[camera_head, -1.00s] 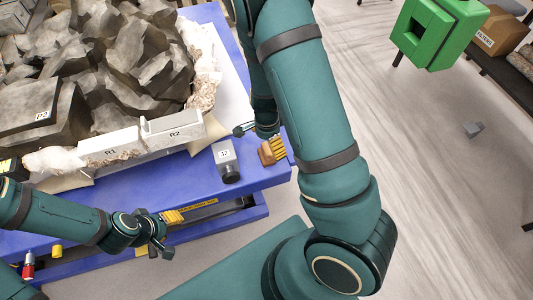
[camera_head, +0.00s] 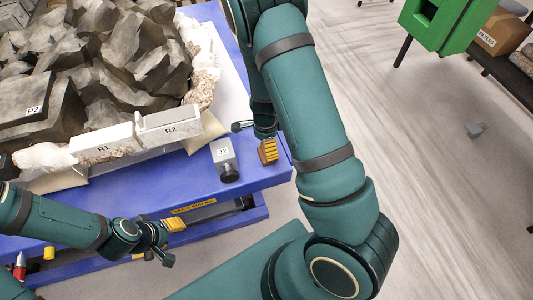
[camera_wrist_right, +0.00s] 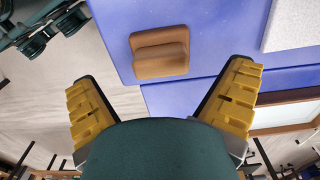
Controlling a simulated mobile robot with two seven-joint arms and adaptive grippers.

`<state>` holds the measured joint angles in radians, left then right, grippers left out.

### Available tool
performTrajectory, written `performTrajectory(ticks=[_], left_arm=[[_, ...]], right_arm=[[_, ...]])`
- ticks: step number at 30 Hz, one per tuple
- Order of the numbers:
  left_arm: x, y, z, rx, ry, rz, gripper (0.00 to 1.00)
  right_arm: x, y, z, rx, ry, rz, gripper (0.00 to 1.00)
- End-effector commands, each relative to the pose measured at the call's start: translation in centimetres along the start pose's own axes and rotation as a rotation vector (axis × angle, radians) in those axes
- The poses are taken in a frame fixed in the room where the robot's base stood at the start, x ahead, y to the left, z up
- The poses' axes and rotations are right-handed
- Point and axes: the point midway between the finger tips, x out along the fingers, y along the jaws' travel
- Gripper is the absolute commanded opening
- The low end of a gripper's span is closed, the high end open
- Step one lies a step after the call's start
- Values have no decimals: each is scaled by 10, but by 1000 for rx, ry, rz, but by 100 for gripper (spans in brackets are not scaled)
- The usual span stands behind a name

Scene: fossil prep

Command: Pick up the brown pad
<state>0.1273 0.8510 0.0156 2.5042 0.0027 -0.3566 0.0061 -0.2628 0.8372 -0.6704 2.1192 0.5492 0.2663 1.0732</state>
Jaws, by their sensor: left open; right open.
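The brown pad (camera_wrist_right: 160,52), a block with a raised ridge along its top, lies on the blue table near its edge in the right wrist view. My right gripper (camera_wrist_right: 163,85) is open and empty, its yellow-padded fingers spread wide and apart from the pad. In the head view, the right gripper (camera_head: 254,141) is over the table's right corner, and its yellow finger pad hides most of the brown pad (camera_head: 261,159). My left gripper (camera_head: 169,242) is open and empty, in front of the table's front edge.
White blocks R1 (camera_head: 102,143) and R2 (camera_head: 169,127) and a large rock mass (camera_head: 110,70) fill the blue table (camera_head: 150,185) behind. A green box (camera_head: 436,22) stands far right.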

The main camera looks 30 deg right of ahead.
Motion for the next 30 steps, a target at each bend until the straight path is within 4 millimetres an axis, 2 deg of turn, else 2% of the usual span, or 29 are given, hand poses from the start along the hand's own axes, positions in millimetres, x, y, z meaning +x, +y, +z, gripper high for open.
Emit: performTrajectory(ticks=[3, 7, 17, 20, 21, 24, 30], left_arm=[[10, -4, 4, 2, -7, 1, 47], [14, -5, 6, 3, -12, 1, 47], [14, -5, 7, 4, -14, 1, 47], [14, -5, 7, 4, -14, 1, 47], [14, -5, 7, 4, -14, 1, 47], [14, -5, 7, 4, -14, 1, 47], [14, -5, 6, 4, -14, 1, 47]], right_arm=[[22, 0, -4, 1, 1, 2, 100], [38, 0, -4, 0, 1, 3, 100], [43, 0, -3, -1, 0, 1, 100], [43, 0, -3, -1, 0, 1, 68], [43, 0, -4, -1, 0, 1, 54], [43, 0, -4, -1, 0, 1, 21], [43, 0, -4, -1, 0, 1, 21]])
